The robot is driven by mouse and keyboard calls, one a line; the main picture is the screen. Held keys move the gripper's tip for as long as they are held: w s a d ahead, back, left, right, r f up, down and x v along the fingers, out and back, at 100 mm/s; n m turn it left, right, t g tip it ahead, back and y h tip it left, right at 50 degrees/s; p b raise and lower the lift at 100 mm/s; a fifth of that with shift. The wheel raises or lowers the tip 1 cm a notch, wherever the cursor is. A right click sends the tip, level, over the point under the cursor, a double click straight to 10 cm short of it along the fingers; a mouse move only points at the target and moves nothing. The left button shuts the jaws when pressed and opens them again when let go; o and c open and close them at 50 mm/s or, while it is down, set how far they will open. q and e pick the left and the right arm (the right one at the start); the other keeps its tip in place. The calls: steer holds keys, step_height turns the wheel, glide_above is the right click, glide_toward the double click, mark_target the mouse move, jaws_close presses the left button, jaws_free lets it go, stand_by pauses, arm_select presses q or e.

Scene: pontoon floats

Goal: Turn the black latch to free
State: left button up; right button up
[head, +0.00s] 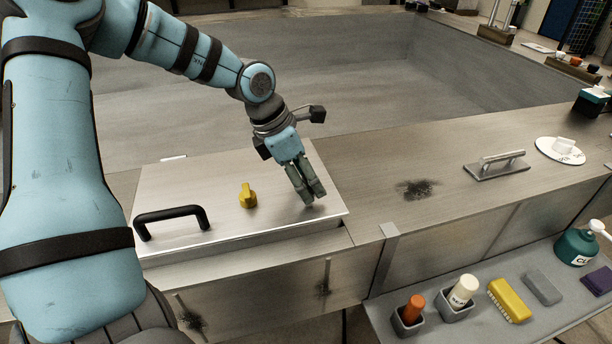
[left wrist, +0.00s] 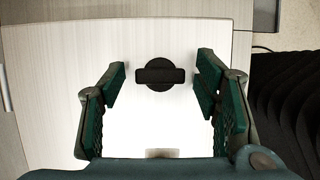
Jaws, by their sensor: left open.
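The black latch (left wrist: 160,74) shows in the left wrist view as a round black base with a bar lying left to right across it, on a bright metal lid. My left gripper (head: 312,196) is open above the right part of the metal lid (head: 180,183) in the head view. In the left wrist view its two fingers (left wrist: 160,88) stand apart on either side of the latch, with a gap on each side. In the head view the latch is hidden by the gripper. My right gripper is not in view.
A yellow latch (head: 247,196) and a black handle (head: 171,220) are on the lid, left of the gripper. A metal handle plate (head: 496,165) and a white disc (head: 560,150) lie further right. A front shelf holds an orange-capped bottle (head: 413,309), a yellow brush (head: 508,300) and a green bottle (head: 577,246).

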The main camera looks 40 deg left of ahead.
arm_select(q)
steer(key=shift+s, duration=0.15)
steer(key=c, duration=1.2)
steer(key=shift+o, duration=0.2)
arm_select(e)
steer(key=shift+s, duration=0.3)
